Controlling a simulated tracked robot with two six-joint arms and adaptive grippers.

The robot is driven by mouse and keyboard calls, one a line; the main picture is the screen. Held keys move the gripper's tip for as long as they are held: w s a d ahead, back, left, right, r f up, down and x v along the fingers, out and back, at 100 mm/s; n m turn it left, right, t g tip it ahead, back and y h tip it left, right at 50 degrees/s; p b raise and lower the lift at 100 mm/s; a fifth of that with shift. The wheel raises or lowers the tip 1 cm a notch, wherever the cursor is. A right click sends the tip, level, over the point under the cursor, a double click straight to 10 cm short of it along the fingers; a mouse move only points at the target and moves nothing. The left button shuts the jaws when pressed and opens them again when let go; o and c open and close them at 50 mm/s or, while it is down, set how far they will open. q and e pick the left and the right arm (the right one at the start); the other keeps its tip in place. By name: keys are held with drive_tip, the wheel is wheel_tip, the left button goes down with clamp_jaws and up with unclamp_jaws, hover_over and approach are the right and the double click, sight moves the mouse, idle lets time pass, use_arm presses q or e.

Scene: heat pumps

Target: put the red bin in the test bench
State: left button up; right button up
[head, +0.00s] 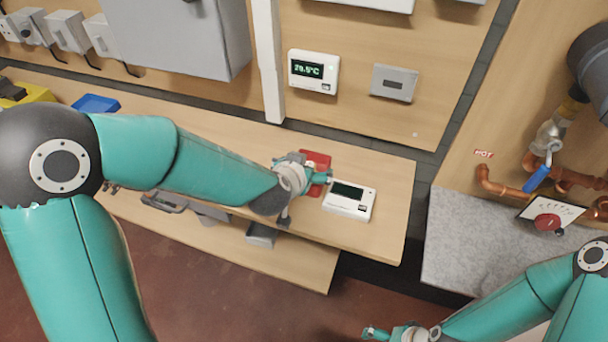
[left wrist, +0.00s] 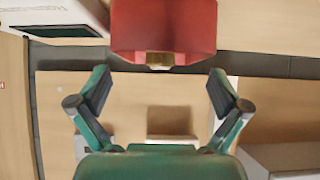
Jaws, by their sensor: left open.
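The red bin (head: 318,159) stands on the wooden workbench (head: 385,232), partly hidden behind my left gripper (head: 320,176) in the head view. In the left wrist view the red bin (left wrist: 163,25) is at the top centre, with a small brass-coloured piece on its lower edge. My left gripper (left wrist: 159,90) has its two fingers spread apart, with nothing between them; the bin is beyond the fingertips. My right gripper (head: 376,333) is at the bottom edge of the head view, too small to read. A grey speckled bench (head: 455,245) with copper pipes is at the right; it may be the test bench.
A white thermostat (head: 349,200) lies on the workbench just right of my left gripper. A blue tray (head: 96,104) and a yellow item (head: 28,94) are at the far left.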

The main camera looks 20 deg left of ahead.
sight(323, 162)
use_arm(q)
drive_tip(key=x, duration=0.4)
drive_tip(key=shift+s+f, duration=0.15)
drive_tip(key=shift+f, duration=0.05)
drive_tip(key=shift+r, duration=0.1)
drive_tip(key=c, duration=1.2)
drive_tip(key=shift+o, duration=0.2)
